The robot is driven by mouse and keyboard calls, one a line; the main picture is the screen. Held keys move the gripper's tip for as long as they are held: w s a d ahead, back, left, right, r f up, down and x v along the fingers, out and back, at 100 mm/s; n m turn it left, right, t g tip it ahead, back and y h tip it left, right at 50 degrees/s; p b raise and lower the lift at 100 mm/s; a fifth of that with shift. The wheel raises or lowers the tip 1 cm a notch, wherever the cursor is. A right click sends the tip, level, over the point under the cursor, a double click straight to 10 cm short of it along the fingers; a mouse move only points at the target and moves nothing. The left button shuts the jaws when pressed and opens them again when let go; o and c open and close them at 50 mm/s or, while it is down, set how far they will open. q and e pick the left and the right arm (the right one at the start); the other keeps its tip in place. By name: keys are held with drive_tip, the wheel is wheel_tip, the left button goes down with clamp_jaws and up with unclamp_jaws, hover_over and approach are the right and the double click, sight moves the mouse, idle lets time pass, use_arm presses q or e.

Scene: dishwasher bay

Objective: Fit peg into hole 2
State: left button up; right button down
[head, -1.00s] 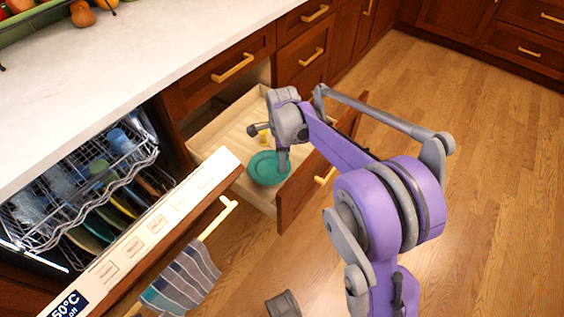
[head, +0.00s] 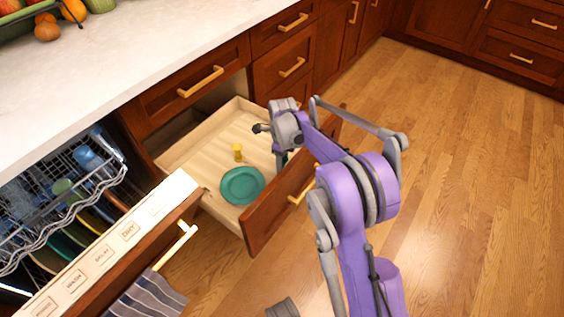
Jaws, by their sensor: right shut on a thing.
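No peg and no numbered hole show in the head view. An open wooden drawer (head: 208,158) holds a round teal plate (head: 242,185) lying flat near its front. A small yellow object (head: 238,152) stands behind the plate. My right gripper (head: 281,150) is over the right part of the drawer, close to the inside of its front panel (head: 275,218) and apart from the plate. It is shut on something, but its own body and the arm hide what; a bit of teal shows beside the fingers. My left gripper is out of view.
An open dishwasher with a wire rack (head: 85,195) of dishes is at the left, its door (head: 130,230) lowered beside the drawer. A striped towel (head: 148,298) hangs there. A white counter (head: 110,70) runs above. The wooden floor (head: 460,190) at right is clear.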

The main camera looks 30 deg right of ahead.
drive_tip(key=shift+f+b, duration=1.65)
drive_tip(key=shift+f, duration=1.2)
drive_tip(key=shift+f+b, duration=0.45)
drive_tip(key=shift+f, duration=0.8)
idle(0.7)
unclamp_jaws()
idle(0.4)
drive_tip(key=shift+r+p, duration=1.75)
drive_tip(key=shift+r, duration=1.25)
